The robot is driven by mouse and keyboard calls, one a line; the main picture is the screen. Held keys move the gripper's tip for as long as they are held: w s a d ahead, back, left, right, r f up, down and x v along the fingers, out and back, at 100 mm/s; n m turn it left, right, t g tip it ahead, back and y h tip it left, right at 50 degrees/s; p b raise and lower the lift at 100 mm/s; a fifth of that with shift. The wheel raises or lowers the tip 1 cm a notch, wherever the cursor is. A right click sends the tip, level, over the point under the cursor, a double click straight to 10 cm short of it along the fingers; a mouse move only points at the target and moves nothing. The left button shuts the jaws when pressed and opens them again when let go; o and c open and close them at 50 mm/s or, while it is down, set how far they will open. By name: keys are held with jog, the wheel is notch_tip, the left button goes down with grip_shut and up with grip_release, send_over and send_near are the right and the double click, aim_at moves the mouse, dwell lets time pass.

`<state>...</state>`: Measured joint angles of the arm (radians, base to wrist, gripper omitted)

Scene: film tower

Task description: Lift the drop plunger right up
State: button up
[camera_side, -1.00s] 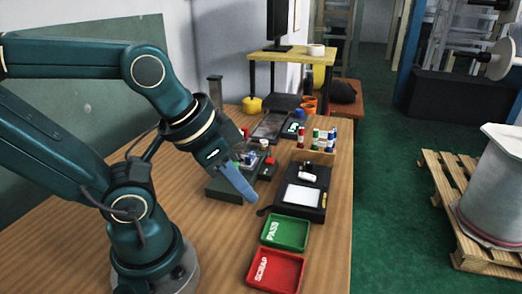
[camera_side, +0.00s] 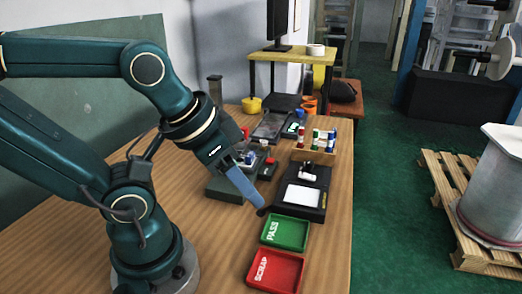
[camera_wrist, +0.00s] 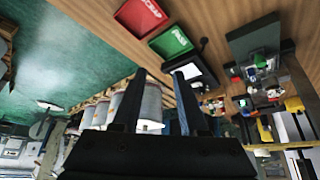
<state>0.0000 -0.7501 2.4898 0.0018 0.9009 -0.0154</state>
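My gripper (camera_side: 261,207) hangs over the bench; in the side view one blue finger shows, its tip overlapping a small dark round item beside the black light box (camera_side: 300,205). In the wrist view the gripper (camera_wrist: 158,75) has two fingers apart with nothing between them. A dark green fixture base (camera_side: 223,190) stands behind it, partly hidden by my wrist; its plate (camera_wrist: 253,38) shows at the upper right of the wrist view. A grey upright post (camera_side: 215,90) with a flat top rises behind my arm. I cannot tell for sure which part is the drop plunger.
The green PASS tray (camera_side: 286,233) and red SCRAP tray (camera_side: 275,271) lie at the bench's right edge. A wooden rack (camera_side: 315,155) of coloured bottles stands beyond the light box. Small red- and white-capped items crowd the fixture. The bench front is clear.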

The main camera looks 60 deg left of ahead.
jog(key=shift+o, duration=0.3)
jog(key=w+a+r+n, duration=0.1)
jog(key=w+a+r, duration=0.1)
jog(key=w+r, duration=0.2)
jog(key=shift+w+a+r+n+t+y, duration=0.2)
jog(key=shift+w+r+n+t+y, duration=0.15)
jog(key=shift+w, duration=0.3)
jog(key=n+g+y, duration=0.3)
jog(key=n+g, duration=0.1)
jog(key=n, duration=0.5)
send_over(245, 128)
jog(key=s+d, duration=0.1)
jog(key=d, duration=0.1)
notch_tip(245, 128, down, 6)
jog(key=shift+s+a+f, duration=0.1)
jog(key=shift+s, duration=0.05)
jog(key=shift+a+f, duration=0.15)
jog(key=shift+x, duration=2.25)
grip_shut()
